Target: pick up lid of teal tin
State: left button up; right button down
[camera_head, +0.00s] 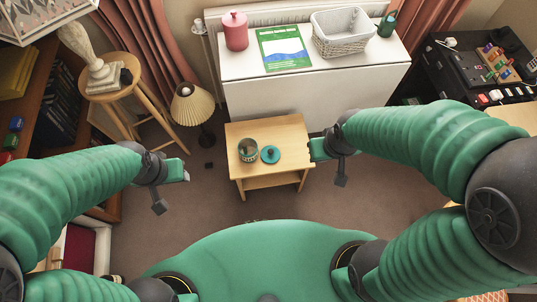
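The teal lid (270,154) lies on the small wooden table (290,132), with a darker knob at its middle. The round tin (248,150), with a teal rim and a patterned side, stands just left of the lid, open at the top. My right gripper (318,150) is at the table's right edge, to the right of the lid and apart from it. My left gripper (181,171) is left of the table, over the floor, away from the tin. Neither gripper visibly holds anything; their finger gaps are too small to make out.
A white cabinet (300,92) behind the table carries a pink canister (235,31), a green booklet (285,48) and a wicker basket (345,36). A lamp (192,104) and a wooden stool (115,92) stand left. A dark desk (440,68) is right.

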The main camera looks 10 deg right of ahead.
aim_at(270, 154)
jog(key=i+l+u, duration=0.15)
jog(key=u, duration=0.2)
jog(key=i+l+u, duration=0.15)
jog(key=u, duration=0.2)
jog(key=l+u, duration=0.35)
jog(key=i, duration=0.05)
